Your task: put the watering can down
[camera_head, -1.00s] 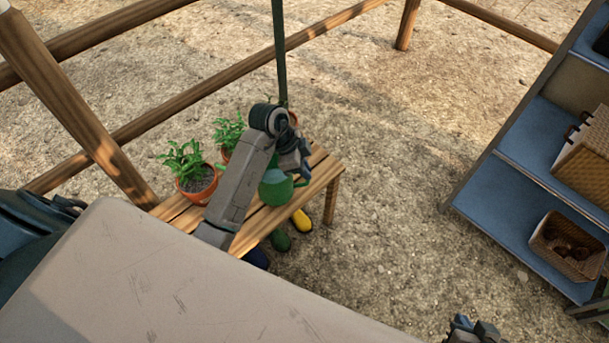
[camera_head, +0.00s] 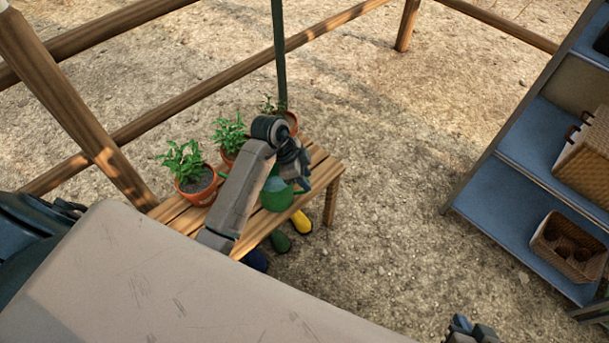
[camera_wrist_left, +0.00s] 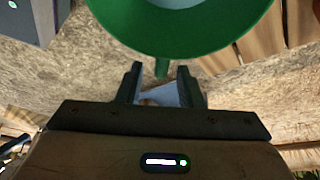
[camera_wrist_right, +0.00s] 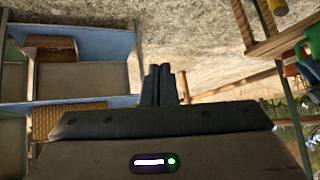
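The green watering can (camera_head: 277,199) appears upright on the right end of the wooden bench (camera_head: 327,172), partly hidden by my left arm. Its round green body (camera_wrist_left: 180,40) fills the top of the left wrist view. My left gripper (camera_head: 303,184) is beside the can on its right. In the left wrist view its two fingers (camera_wrist_left: 162,90) are spread apart, with a short green part of the can just beyond the gap. My right gripper (camera_head: 470,328) is far from the can at the bottom right, its fingers (camera_wrist_right: 160,85) shut and empty.
Potted plants stand along the back of the bench, including a front one (camera_head: 196,188) and a middle one (camera_head: 230,150). Boots (camera_head: 301,221) are under the bench. A blue shelf (camera_head: 500,205) with baskets (camera_head: 567,246) stands right. Gravel between is clear.

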